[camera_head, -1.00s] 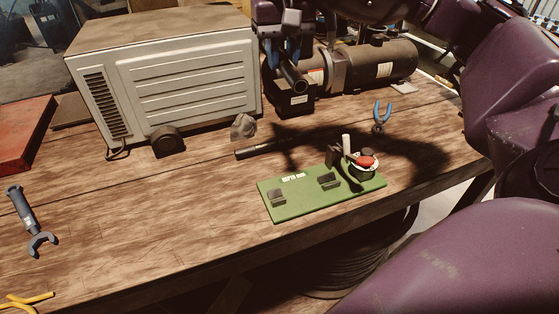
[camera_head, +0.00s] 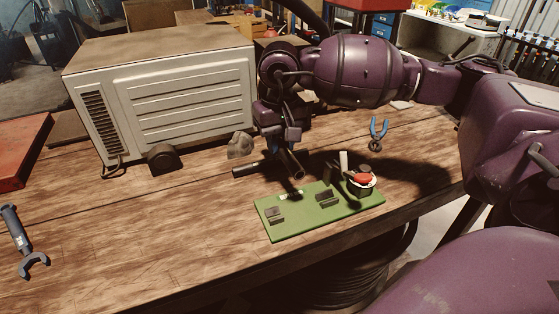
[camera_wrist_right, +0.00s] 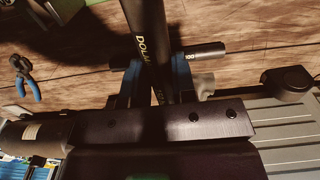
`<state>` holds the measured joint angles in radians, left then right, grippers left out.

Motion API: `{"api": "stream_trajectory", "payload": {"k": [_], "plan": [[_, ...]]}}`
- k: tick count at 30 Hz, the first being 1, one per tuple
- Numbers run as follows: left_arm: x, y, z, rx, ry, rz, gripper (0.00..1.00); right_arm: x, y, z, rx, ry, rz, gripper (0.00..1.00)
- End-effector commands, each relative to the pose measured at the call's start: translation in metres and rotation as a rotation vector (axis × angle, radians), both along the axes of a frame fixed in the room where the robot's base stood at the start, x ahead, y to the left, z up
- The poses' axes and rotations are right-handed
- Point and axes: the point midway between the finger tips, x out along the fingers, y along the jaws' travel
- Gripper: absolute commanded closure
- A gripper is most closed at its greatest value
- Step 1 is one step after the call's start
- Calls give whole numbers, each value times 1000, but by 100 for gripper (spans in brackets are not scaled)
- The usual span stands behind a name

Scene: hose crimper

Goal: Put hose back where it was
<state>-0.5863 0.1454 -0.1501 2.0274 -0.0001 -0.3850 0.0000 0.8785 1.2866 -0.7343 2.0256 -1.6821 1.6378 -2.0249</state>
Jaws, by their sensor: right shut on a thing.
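My right gripper (camera_head: 282,152) is shut on a black hose (camera_head: 291,164), held tilted above the table behind the green board (camera_head: 302,222). In the wrist view, the held hose (camera_wrist_right: 146,35) with yellow lettering runs between the blue fingers (camera_wrist_right: 156,82). A second dark tube (camera_head: 249,170) lies on the wooden table close to the held hose; it also shows beyond the fingers in the wrist view (camera_wrist_right: 205,53). The green board carries two dark holders (camera_head: 275,215) (camera_head: 326,197) and a red-topped device (camera_head: 362,181) with a pale handle. My left gripper is out of view.
A large white louvred unit (camera_head: 190,95) stands behind on the left, with a grey lump (camera_head: 240,145) beside it. Blue-handled pliers (camera_head: 379,128) lie behind the board. A wrench (camera_head: 20,240) lies far left.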

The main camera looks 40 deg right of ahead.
Motion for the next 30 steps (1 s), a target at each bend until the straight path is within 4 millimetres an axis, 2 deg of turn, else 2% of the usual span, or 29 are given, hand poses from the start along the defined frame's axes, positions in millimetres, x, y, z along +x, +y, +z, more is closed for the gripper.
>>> {"api": "stream_trajectory", "payload": {"k": [8,16,30], "plan": [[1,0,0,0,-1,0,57,0,0,-17,0,1,-1,100],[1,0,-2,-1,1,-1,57,0,0,-51,0,1,-1,100],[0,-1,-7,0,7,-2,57,0,0,-58,0,0,-1,100]]}}
